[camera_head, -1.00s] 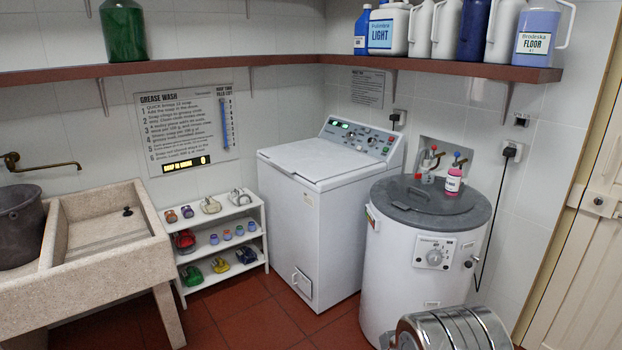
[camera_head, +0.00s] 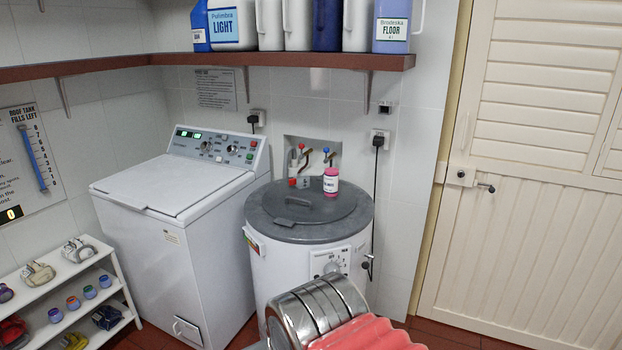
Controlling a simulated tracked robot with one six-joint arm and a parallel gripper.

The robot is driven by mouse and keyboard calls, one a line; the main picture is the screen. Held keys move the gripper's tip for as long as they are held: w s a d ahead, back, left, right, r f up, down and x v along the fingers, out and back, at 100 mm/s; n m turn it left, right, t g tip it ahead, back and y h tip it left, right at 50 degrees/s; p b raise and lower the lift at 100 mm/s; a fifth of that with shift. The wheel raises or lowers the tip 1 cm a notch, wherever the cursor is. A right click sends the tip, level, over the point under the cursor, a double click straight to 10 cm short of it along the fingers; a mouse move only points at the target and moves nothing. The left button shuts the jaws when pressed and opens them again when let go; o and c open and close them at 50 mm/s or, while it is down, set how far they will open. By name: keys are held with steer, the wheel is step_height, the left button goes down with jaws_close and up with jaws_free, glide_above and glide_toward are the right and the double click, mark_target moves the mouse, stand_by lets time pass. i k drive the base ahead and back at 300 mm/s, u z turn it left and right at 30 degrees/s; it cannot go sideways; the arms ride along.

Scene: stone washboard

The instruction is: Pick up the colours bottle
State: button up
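A small pink bottle with a white label (camera_head: 331,181) stands upright on the dark grey lid (camera_head: 311,211) of a round white machine. It is the only small bottle there; its label is too small to read surely, so I cannot confirm that it is the colours bottle. Larger bottles stand on the shelf above, among them a white one marked LIGHT (camera_head: 232,26) and a lilac-blue one marked FLOOR (camera_head: 392,28).
Taps (camera_head: 304,158) are on the wall behind the pink bottle. A white washing machine (camera_head: 170,245) stands left of the round machine. A shiny metal cylinder (camera_head: 318,308) and a red ribbed thing (camera_head: 365,335) are in front. A closed cream door (camera_head: 530,230) is at the right.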

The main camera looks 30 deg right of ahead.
mark_target(332, 179)
steer(key=z, duration=0.15)
steer(key=i, duration=1.5)
steer(key=z, duration=0.05)
